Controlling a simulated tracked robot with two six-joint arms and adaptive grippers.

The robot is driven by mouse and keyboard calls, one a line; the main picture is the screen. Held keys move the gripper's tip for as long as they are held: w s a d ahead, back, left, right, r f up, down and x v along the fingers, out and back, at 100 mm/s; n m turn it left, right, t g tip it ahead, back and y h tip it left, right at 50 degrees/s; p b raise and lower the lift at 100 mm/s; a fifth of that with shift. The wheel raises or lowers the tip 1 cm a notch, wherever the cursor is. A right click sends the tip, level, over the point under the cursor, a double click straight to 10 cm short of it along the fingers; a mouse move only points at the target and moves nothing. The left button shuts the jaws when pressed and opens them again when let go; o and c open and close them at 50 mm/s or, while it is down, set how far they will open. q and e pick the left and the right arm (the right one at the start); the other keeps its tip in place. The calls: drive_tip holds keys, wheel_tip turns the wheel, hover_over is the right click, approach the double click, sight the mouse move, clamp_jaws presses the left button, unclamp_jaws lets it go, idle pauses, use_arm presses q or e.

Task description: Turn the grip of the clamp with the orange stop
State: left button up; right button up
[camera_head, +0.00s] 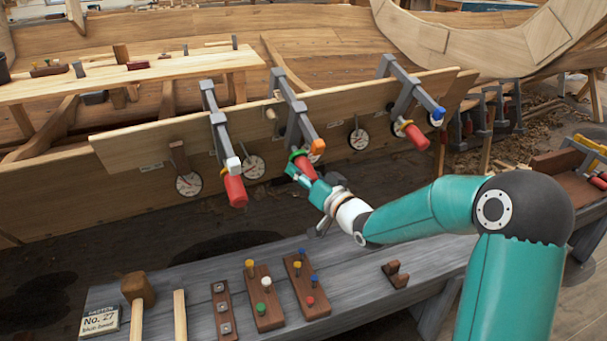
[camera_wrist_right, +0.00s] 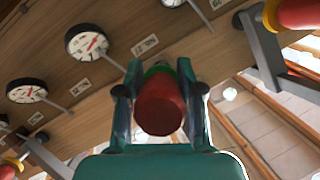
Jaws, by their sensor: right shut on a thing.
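The clamp with the orange stop (camera_head: 317,146) is the middle one of three grey clamps on the plank edge. Its red grip (camera_head: 305,167) hangs below with a green collar. My right gripper (camera_head: 302,171) is shut around this grip. In the right wrist view the red grip (camera_wrist_right: 160,103) sits between the two fingers of my right gripper (camera_wrist_right: 160,100), its end facing the camera. The clamp with the white stop (camera_head: 233,163) is to the left, and the one with the blue stop (camera_head: 438,113) to the right. My left gripper is not in view.
Round dials (camera_head: 253,166) hang along the plank (camera_head: 135,150) between the clamps. A grey bench (camera_head: 210,270) below holds a mallet (camera_head: 138,288), a label card (camera_head: 100,321) and wooden blocks with coloured pegs (camera_head: 264,296). The bench's right part is mostly clear.

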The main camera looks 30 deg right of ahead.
drive_tip(key=o, duration=1.2)
drive_tip(key=shift+s, duration=0.15)
drive_tip(key=s, duration=1.1)
drive_tip(key=shift+s+d+f, duration=0.2)
drive_tip(key=shift+s+d, duration=0.1)
drive_tip(key=shift+s, duration=0.05)
